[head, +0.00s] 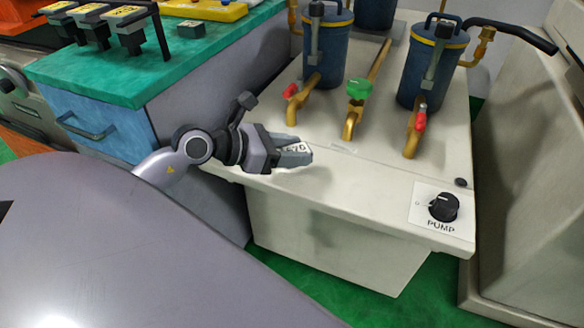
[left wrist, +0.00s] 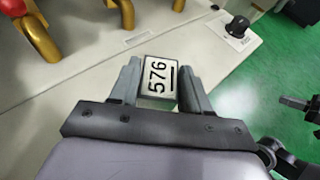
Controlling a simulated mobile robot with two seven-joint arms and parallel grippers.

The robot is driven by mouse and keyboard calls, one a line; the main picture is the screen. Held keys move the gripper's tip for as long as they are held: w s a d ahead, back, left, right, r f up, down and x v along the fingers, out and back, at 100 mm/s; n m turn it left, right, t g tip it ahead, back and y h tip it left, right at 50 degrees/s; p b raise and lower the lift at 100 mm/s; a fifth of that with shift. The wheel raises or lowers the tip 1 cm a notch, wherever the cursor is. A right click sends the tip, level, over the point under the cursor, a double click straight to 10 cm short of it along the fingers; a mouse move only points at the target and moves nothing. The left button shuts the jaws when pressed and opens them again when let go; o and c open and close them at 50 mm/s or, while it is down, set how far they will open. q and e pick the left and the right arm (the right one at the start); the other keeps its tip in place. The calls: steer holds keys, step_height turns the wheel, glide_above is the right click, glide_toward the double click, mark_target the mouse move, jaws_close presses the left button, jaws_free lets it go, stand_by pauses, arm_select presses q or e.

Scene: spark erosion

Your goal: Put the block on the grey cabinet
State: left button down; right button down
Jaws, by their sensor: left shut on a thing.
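My left gripper (head: 296,152) is shut on the block (head: 294,149), a small piece with a white face marked 576. In the left wrist view the block (left wrist: 158,78) sits between the two grey fingers, its number facing the camera. The gripper and block are over the front part of the top of the pale grey cabinet (head: 380,178), which carries a pump knob. I cannot tell whether the block touches the top. My right gripper does not show clearly in either view.
Blue canisters (head: 325,48) with brass pipes and red and green valves stand behind my gripper. The pump knob (head: 443,207) is at the front right. A green-topped bench (head: 165,75) with black devices is at the left. The cabinet's front strip is mostly clear.

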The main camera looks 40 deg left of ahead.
mark_target(292, 176)
arm_select(q)
steer(key=shift+f+b, duration=0.6)
steer(key=shift+f, duration=1.45)
steer(key=c, duration=0.9)
jaws_free()
steer(key=shift+f, duration=0.3)
steer(key=shift+c, duration=0.2)
steer(key=o, duration=0.4)
steer(key=shift+r, duration=0.1)
steer(key=shift+r, duration=0.1)
